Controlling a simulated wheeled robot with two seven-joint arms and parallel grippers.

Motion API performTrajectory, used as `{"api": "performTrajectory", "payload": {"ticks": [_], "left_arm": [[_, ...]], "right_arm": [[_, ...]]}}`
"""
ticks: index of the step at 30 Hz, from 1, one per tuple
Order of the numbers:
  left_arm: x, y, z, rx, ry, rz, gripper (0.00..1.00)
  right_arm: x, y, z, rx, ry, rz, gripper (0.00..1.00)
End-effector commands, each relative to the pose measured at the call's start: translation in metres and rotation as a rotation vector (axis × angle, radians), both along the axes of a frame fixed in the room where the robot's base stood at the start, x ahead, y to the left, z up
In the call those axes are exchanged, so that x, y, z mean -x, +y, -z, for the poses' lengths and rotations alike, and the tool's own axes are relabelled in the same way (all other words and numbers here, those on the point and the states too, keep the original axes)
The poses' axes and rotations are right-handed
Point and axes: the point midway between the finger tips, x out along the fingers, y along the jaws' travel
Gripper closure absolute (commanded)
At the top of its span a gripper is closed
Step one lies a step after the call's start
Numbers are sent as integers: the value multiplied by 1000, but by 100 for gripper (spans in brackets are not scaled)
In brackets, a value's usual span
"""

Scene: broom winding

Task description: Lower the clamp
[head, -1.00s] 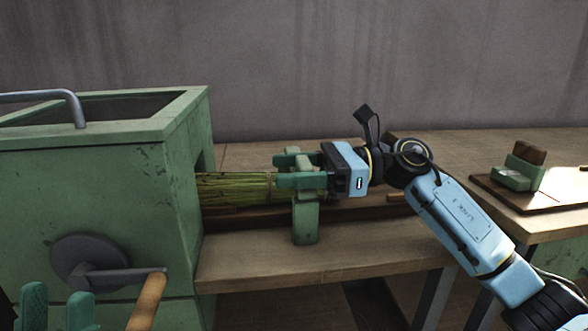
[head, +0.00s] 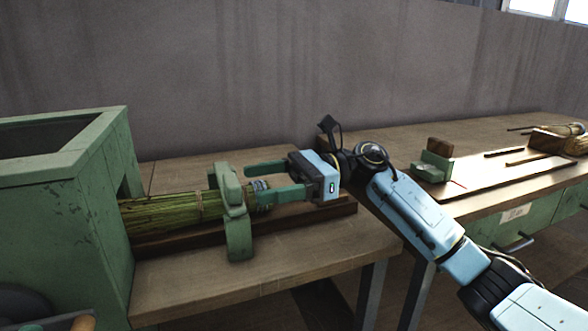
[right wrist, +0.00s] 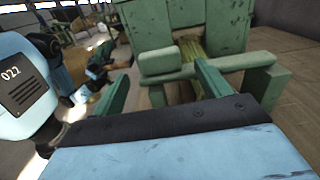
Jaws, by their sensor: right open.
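The green clamp (head: 236,215) stands upright around the straw bundle (head: 165,212), close to its right end. In the right wrist view, a green bar of the clamp (right wrist: 225,65) crosses in front of the straw (right wrist: 190,50). A rounded green block sits at its left end. My right gripper (head: 257,182) is open and empty, just right of the clamp, its fingers pointing left toward it. One finger overlaps the bundle's bound end in the head view; contact cannot be told. In the right wrist view, the fingers (right wrist: 162,88) are spread before the clamp.
The green machine box (head: 60,200) stands at left, with the bundle running into its opening. The wooden bench (head: 290,265) is clear in front. Further right, another table carries a board (head: 480,175), a small green block (head: 432,165) and a broom (head: 560,138).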

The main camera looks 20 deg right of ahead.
Motion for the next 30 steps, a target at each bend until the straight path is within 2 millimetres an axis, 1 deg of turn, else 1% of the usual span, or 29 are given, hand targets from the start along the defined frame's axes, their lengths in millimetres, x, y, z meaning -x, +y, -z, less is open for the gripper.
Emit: {"api": "performTrajectory", "payload": {"ticks": [1, 3, 6, 10, 15, 30], "left_arm": [[-3, -1, -1, -10, 34, 0, 64], [-7, -2, 2, -22, 75, 0, 64], [-11, -3, 5, -37, 120, 0, 64], [-14, -4, 8, -48, 158, 1, 64], [-16, -4, 10, -52, 172, 0, 64], [-15, -4, 11, -52, 171, 1, 64]], "right_arm": [[0, -13, -1, 1, 4, 5, 24], [1, -26, -1, 1, 2, 3, 24], [1, -42, 0, 2, 3, 2, 24], [2, -54, 0, 0, 2, 1, 24], [3, -59, 0, 0, 0, 0, 24], [3, -58, 0, 0, 0, 0, 24]]}}
